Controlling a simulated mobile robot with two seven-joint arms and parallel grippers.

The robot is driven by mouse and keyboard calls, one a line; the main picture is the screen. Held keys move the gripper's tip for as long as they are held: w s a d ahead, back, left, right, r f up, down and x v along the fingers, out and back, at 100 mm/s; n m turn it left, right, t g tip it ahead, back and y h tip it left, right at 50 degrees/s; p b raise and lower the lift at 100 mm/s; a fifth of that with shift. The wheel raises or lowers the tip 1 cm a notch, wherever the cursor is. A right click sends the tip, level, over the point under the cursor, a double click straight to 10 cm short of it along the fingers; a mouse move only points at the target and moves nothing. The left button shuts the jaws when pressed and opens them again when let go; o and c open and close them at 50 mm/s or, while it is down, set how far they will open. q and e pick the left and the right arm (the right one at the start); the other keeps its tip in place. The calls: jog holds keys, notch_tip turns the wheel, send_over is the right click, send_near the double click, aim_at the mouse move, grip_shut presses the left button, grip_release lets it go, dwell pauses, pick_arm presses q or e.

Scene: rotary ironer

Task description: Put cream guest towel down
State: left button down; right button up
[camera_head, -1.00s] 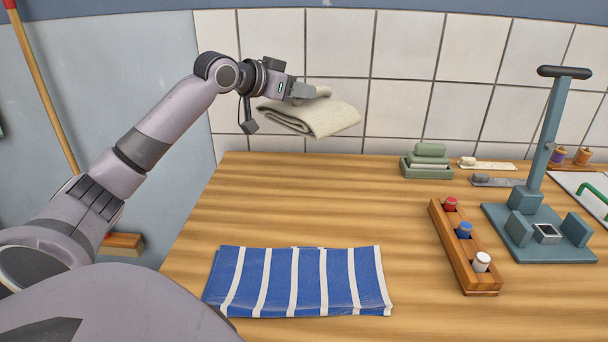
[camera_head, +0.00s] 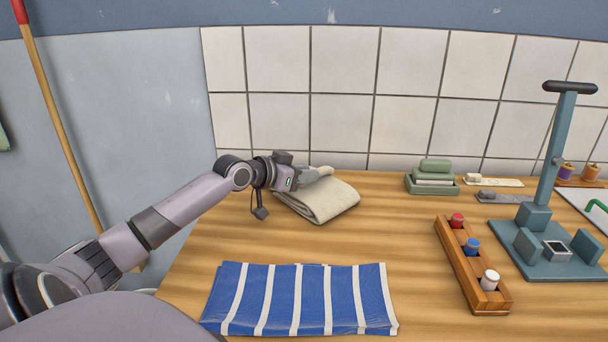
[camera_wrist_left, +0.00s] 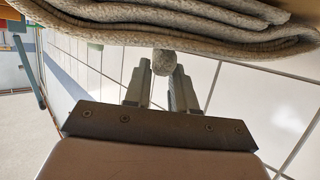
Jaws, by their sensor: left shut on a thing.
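The cream guest towel (camera_head: 320,202) is folded and lies low at the back left of the wooden table. It touches the table top or is very close to it; I cannot tell which. My left gripper (camera_head: 312,174) reaches it from the left and is shut on its top side. In the left wrist view, the folded layers of the towel (camera_wrist_left: 200,33) fill the top edge, and my left gripper's fingers (camera_wrist_left: 165,75) pinch a small rounded bit of it. My right gripper is not in view.
A blue-and-white striped cloth (camera_head: 311,300) lies at the front of the table (camera_head: 400,220). A wooden rack with several capped bottles (camera_head: 462,262) and a teal press stand (camera_head: 545,235) are at the right. Green soap dish (camera_head: 432,187) at the back. The middle is clear.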

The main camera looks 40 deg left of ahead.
pick_arm(q)
jog(key=c, duration=0.9)
grip_release()
jog(key=shift+f, duration=0.1)
jog(key=shift+s, duration=0.1)
jog(key=shift+v, duration=5.95)
